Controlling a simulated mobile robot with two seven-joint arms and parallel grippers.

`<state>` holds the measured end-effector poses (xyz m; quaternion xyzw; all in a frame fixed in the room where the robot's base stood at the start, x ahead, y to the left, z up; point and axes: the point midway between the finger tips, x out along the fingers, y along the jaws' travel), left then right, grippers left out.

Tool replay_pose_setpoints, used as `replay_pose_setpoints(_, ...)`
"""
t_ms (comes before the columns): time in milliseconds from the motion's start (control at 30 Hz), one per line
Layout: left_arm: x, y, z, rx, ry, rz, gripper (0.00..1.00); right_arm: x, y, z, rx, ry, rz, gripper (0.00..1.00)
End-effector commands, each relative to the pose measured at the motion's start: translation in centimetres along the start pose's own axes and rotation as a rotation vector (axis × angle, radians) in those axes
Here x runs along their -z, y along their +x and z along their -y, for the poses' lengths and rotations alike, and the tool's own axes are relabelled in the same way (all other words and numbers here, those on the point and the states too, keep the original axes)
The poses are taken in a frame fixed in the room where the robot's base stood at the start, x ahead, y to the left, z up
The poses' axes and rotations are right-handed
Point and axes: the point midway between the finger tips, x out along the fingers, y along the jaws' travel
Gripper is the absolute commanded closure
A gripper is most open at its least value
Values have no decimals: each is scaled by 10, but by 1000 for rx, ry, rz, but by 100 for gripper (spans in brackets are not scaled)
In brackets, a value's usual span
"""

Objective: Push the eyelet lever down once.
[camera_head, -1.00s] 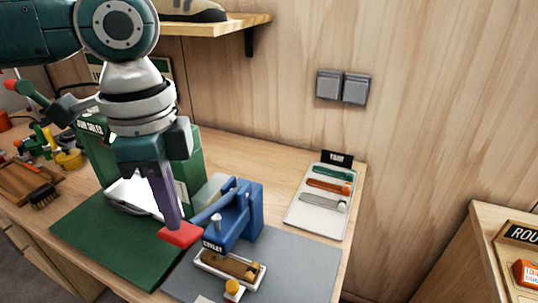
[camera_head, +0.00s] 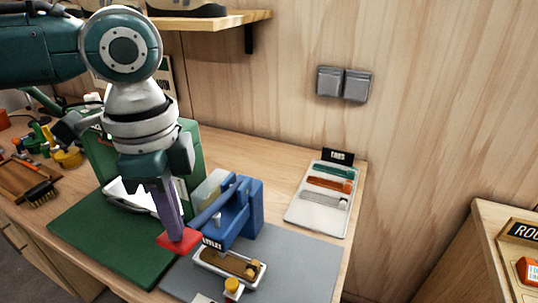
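The blue eyelet press (camera_head: 252,207) stands on the grey mat, with a label on its front. Its blue lever (camera_head: 213,208) slopes down to the left and ends at a flat red pad (camera_head: 189,245). My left gripper (camera_head: 174,234) points down from above, its purple fingers together as one narrow bar. Their tip meets the top of the red pad and appears to touch it; the exact contact is hard to see. A white-rimmed tray with a brown piece (camera_head: 228,263) lies in front of the press. My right gripper is out of view.
A grey mat (camera_head: 305,265) lies under the press and a green mat (camera_head: 95,240) left of it. A green box-like unit (camera_head: 190,150) stands behind my gripper. A white tray (camera_head: 318,215) with coloured tabs lies at right. A yellow knob (camera_head: 232,285) is in front.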

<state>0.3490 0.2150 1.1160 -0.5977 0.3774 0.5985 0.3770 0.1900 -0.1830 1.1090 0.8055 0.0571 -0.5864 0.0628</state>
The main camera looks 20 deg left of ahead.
Motion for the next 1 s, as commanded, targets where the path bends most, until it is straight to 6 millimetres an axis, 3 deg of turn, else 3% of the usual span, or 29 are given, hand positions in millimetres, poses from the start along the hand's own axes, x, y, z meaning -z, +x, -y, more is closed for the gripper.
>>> replay_pose_setpoints(1000, -1, 53, -2, 0, 1, -1, 100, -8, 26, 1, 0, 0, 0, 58)
